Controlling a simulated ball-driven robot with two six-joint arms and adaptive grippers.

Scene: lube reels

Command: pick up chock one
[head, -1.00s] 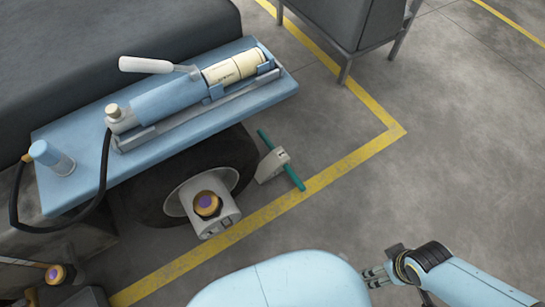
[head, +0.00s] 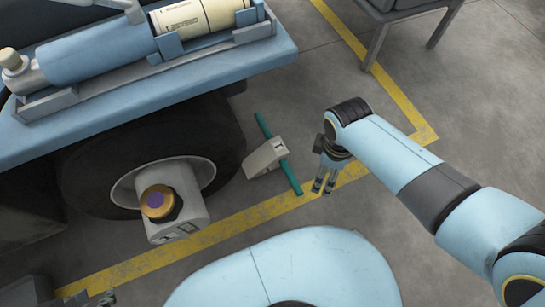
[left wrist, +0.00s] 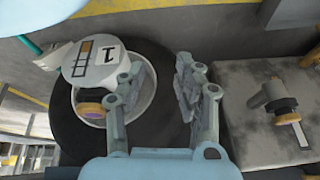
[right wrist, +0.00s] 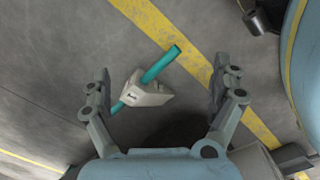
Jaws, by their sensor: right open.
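The chock (head: 264,157) is a pale wedge with a teal bar (head: 279,153) through it. It lies on the floor beside the dark wheel (head: 225,130). My right gripper (head: 323,188) is open, to the right of the chock and apart from it in the head view. My left gripper (left wrist: 155,85) is open and empty before the wheel. The chock's edge (left wrist: 55,52) shows at upper left there.
A pale hub block (head: 183,202) with a purple and gold cap sits at the wheel; its face shows a "1" in the left wrist view (left wrist: 108,58). A blue shelf (head: 200,82) overhangs the wheel. A yellow floor line (head: 240,225) runs by the bar.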

